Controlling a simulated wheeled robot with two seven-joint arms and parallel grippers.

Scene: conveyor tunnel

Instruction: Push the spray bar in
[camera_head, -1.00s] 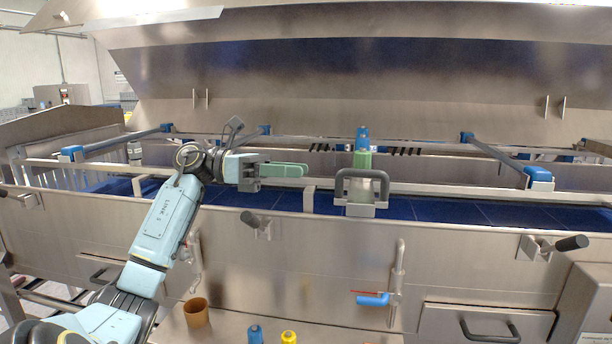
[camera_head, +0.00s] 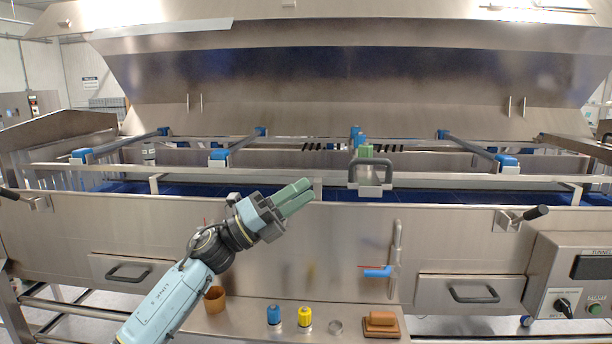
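Several grey spray bars with blue end pieces lie across the open conveyor tunnel. One bar at left (camera_head: 125,143), one left of centre (camera_head: 242,142) and one at right (camera_head: 470,145) show along their length. At the centre, a bar seen nearly end-on shows a blue piece (camera_head: 355,137) and a green part (camera_head: 366,151) behind a dark loop handle (camera_head: 371,162) on a metal block. My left gripper (camera_head: 304,193) is in front of the tunnel's front wall, left of and below the handle, touching nothing. Its green fingers lie together, empty. My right gripper is not in view.
A blue-handled valve (camera_head: 378,271) and a clamp lever (camera_head: 530,215) stick out from the front.

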